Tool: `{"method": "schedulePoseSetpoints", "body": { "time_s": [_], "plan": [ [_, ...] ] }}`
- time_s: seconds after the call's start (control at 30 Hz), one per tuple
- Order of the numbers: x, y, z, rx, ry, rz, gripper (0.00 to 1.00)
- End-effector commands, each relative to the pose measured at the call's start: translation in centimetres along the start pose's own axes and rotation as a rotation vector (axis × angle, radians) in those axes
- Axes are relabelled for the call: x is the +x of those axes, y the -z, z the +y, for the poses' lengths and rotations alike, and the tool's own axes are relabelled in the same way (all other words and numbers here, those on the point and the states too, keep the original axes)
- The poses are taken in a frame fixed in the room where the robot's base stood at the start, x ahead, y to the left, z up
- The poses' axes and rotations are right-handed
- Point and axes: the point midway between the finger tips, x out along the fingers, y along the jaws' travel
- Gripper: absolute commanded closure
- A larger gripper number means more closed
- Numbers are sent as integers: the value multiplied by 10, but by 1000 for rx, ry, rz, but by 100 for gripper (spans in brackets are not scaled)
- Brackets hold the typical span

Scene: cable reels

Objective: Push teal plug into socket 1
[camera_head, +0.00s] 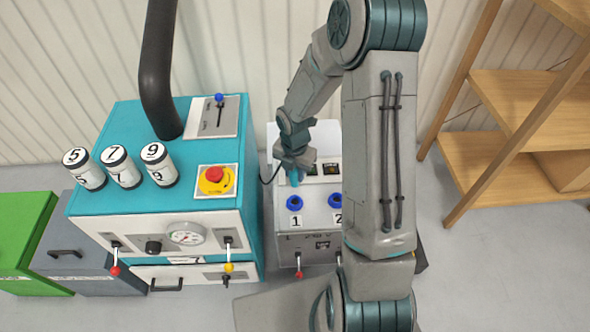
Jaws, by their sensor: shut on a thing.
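The teal plug (294,177) shows as a small teal part at the tip of my gripper (296,171), which is shut on it. A dark cable runs off to its left. Socket 1 (294,203) is a blue ring above the label 1 on the grey box's (316,216) top. The plug is just behind socket 1 in the picture and apart from it. Its height above the box is hard to tell. Socket 2 (336,200) is to the right, partly hidden by my arm.
A teal cabinet (118,205) with numbered cylinders, a red button (214,174) and a black pipe (158,75) stands close on the left. Wooden shelves (500,150) stand at the right. Levers (298,268) stick out from the grey box's front.

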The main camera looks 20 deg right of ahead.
Motion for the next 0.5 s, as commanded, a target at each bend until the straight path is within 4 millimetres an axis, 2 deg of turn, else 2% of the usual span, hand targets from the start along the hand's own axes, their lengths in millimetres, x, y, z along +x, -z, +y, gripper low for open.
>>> {"method": "schedulePoseSetpoints", "body": {
  "time_s": [0.5],
  "plan": [
    [46,0,0,3,0,0,100]
  ]
}}
